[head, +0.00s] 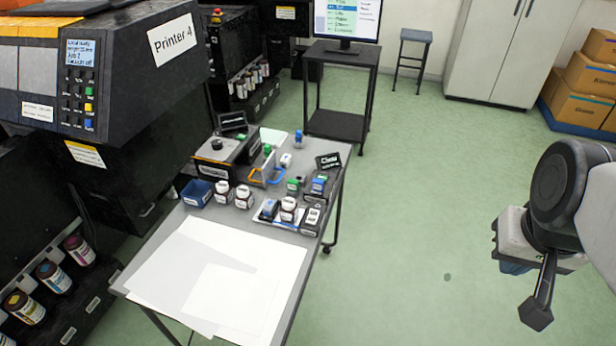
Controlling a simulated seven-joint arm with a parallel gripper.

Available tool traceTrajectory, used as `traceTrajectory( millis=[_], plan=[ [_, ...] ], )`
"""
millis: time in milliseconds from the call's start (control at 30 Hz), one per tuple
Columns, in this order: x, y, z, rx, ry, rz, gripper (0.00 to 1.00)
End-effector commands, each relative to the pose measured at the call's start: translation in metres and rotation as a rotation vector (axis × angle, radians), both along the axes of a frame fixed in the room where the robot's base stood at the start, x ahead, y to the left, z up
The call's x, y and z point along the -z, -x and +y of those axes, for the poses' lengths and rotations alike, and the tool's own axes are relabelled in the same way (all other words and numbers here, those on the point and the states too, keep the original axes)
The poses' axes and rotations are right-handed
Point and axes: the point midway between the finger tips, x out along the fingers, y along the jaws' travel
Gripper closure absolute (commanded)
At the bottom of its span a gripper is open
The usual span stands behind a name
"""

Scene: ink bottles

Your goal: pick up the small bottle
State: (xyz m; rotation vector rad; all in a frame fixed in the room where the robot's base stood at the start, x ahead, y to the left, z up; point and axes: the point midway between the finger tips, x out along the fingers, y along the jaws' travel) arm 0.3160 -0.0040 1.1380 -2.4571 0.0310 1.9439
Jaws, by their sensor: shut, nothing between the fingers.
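Several small bottles stand on the grey table, and I cannot tell which one the task means. A blue-topped small item (298,138) stands at the back, and a green-topped one (293,186) nearer. My gripper (536,316) is shut and empty, at the right over the floor, well apart from the table and bottles.
White sheets (200,280) cover the table's (326,213) front. A large printer (120,60) borders the table's left. Green floor between table and gripper is clear.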

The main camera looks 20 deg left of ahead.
Motion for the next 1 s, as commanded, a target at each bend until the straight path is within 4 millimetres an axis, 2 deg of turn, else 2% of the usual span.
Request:
traceTrajectory(
  millis=[400,933,1000],
  plan=[
    [0.0000,0.0000,0.0000,0.000,0.000,0.000,1.00],
    [0.0000,0.0000,0.0000,0.000,0.000,0.000,0.19],
    [0.0000,0.0000,0.0000,0.000,0.000,0.000,0.18]
  ],
)
